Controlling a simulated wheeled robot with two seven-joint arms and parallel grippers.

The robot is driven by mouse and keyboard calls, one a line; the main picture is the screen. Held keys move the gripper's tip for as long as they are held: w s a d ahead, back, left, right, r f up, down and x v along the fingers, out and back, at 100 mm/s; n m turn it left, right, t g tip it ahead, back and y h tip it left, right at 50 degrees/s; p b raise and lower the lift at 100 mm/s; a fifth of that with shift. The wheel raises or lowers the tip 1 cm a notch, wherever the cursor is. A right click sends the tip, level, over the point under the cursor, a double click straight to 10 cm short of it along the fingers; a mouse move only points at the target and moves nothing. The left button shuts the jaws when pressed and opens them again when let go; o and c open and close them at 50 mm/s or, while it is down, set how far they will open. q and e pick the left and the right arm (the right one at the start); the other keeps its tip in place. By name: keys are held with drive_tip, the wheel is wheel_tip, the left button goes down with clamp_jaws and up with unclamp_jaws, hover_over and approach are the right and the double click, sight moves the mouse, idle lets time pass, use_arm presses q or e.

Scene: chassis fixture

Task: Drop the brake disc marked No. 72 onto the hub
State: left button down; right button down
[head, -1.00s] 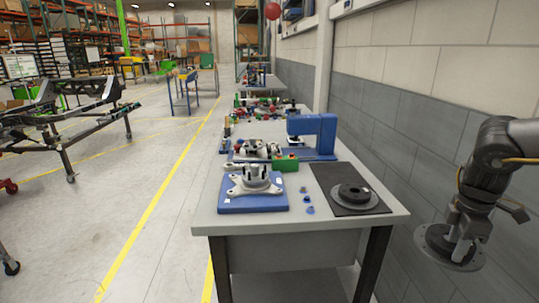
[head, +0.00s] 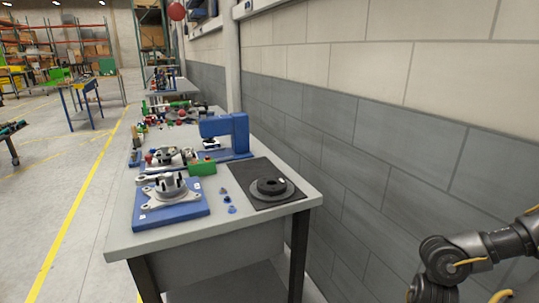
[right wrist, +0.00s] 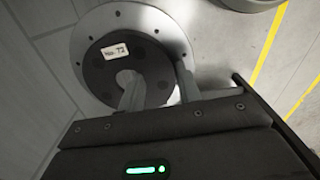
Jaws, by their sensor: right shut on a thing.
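The brake disc marked No. 72 (right wrist: 100,76) shows in the right wrist view, with a dark raised centre, a wide grey rim and a white label. My right gripper (right wrist: 158,88) is shut on it; one finger enters the centre hole and the other lies outside the dark centre. The hub (head: 172,187) is a grey part with upright studs on a blue plate (head: 150,219), at the near left of the table in the head view. The gripper and held disc are outside the head view; only part of my right arm shows at lower right. My left gripper is not in view.
A second disc (head: 286,191) lies on a black mat (head: 240,173) at the table's right. Small blue parts (head: 227,200) lie between mat and plate. A blue press-like stand (head: 240,135) and a green block (head: 203,167) are behind. A block wall (head: 370,150) runs along the right.

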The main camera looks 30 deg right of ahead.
drive_tip(key=w+a+f+n, duration=0.15)
drive_tip(key=w+a, duration=0.25)
drive_tip(key=a, duration=0.5)
drive_tip(key=w+a+n, duration=0.3)
drive_tip(key=w+a, duration=0.1)
drive_tip(key=a, duration=0.4)
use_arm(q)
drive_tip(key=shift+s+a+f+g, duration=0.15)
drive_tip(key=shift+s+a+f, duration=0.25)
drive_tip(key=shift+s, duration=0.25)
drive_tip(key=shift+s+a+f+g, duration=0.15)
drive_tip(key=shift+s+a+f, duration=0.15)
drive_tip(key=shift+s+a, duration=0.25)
use_arm(e)
drive_tip(key=w+a+r+n, duration=0.3)
drive_tip(key=w+a+r, duration=0.1)
drive_tip(key=w+r, duration=0.4)
drive_tip(key=w+a+r+n, duration=0.3)
drive_tip(key=w+a+r, duration=0.2)
drive_tip(key=w+r, duration=0.3)
drive_tip(key=shift+a, duration=0.15)
